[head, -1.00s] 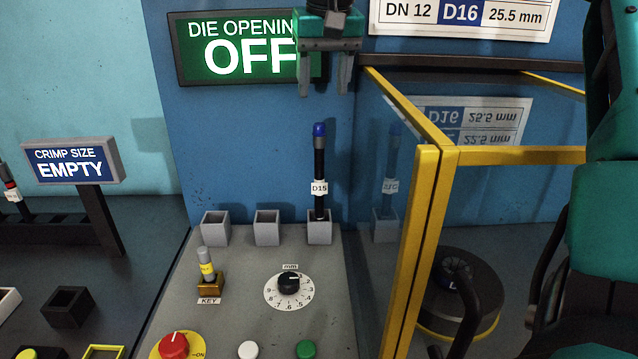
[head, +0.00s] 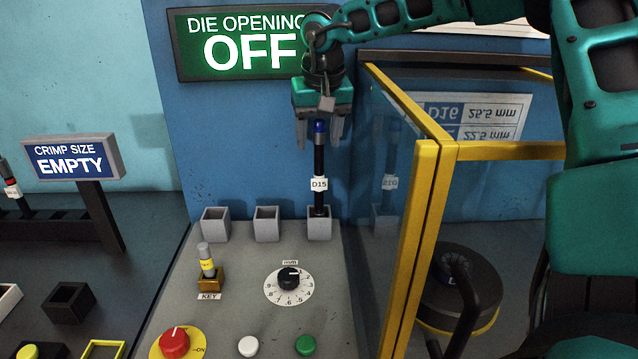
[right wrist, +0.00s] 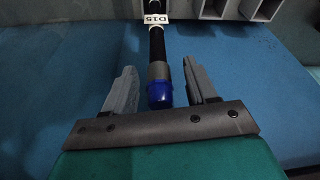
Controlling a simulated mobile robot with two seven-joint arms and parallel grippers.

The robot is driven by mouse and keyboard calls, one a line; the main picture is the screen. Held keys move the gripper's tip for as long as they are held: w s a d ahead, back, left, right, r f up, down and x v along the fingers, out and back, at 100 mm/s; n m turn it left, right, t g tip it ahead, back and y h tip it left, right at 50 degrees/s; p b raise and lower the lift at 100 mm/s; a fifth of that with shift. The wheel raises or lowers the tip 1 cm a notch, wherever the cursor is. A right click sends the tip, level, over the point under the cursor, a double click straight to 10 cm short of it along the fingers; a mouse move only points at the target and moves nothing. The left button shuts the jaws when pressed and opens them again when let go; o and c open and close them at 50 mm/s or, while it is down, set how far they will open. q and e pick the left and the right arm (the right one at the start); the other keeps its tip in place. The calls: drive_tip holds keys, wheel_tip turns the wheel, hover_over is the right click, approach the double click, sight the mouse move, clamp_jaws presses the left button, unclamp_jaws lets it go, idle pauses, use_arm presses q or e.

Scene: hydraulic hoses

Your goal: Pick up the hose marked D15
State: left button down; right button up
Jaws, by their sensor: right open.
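The hose marked D15 (head: 319,165) stands upright in the rightmost of three grey square holders (head: 319,228) on the panel. It is black with a blue cap on top and a white D15 tag. My right gripper (head: 320,140) is open just above it, with its fingers on either side of the blue cap. In the right wrist view the hose (right wrist: 157,55) lies between the spread fingers (right wrist: 160,88), with a gap on both sides. My left gripper is not in view.
The other two grey holders (head: 216,226) look empty. A yellow-framed clear guard (head: 424,210) stands close to the right of the hose. The key (head: 207,262), dial (head: 289,279) and buttons are in front. The die opening sign (head: 245,50) is on the wall behind.

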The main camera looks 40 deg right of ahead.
clamp_jaws()
idle(0.4)
drive_tip(key=shift+r, duration=0.1)
